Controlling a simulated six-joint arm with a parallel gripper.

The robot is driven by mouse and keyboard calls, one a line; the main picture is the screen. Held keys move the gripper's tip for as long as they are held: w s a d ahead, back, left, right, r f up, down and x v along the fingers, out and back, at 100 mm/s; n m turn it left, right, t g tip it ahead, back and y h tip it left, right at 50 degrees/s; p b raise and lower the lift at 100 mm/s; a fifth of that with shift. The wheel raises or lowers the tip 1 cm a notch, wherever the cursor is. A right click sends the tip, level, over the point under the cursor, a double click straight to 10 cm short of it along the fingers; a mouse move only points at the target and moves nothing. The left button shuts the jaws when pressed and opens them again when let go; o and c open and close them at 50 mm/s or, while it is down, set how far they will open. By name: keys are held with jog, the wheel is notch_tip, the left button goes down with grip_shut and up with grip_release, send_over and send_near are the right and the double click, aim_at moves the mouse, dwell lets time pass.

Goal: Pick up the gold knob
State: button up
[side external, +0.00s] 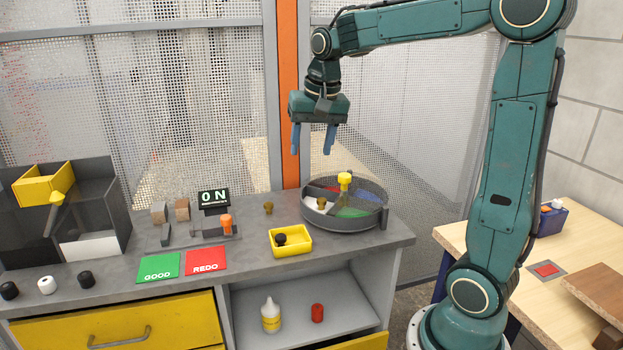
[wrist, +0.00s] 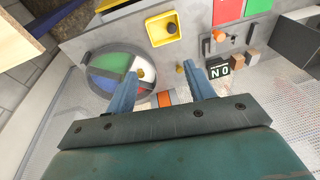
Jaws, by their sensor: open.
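In the wrist view the gold knob (wrist: 180,69) shows near the tip of the right finger. A similar small brown-gold piece (side external: 321,202) is in the white section of the round tray. My gripper (side external: 313,152) is open and empty, pointing down, high above the bench. In the wrist view its two blue fingers (wrist: 160,62) stand apart with nothing between them.
The round tray (side external: 373,222) has a yellow post (side external: 344,182) at its hub. A yellow tray (side external: 290,248) holds a black knob (side external: 281,240). Mesh panels stand behind.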

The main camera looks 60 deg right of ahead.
jog(key=w+d+f+m+g, duration=0.1)
jog(key=w+d+f+m, duration=0.4)
jog(key=d, duration=0.5)
jog(key=m+g, duration=0.1)
jog(key=m, duration=0.2)
send_near(322, 199)
jog(key=shift+y, duration=0.4)
jog(key=shift+w+d+f, duration=0.1)
jog(key=shift+f, duration=1.1)
jog(key=shift+w+d+f, duration=0.1)
jog(key=shift+d+f, duration=0.05)
jog(key=shift+f, duration=1.1)
jog(key=shift+f, duration=0.1)
jog(key=shift+f, duration=2.5)
jog(key=c, duration=1.1)
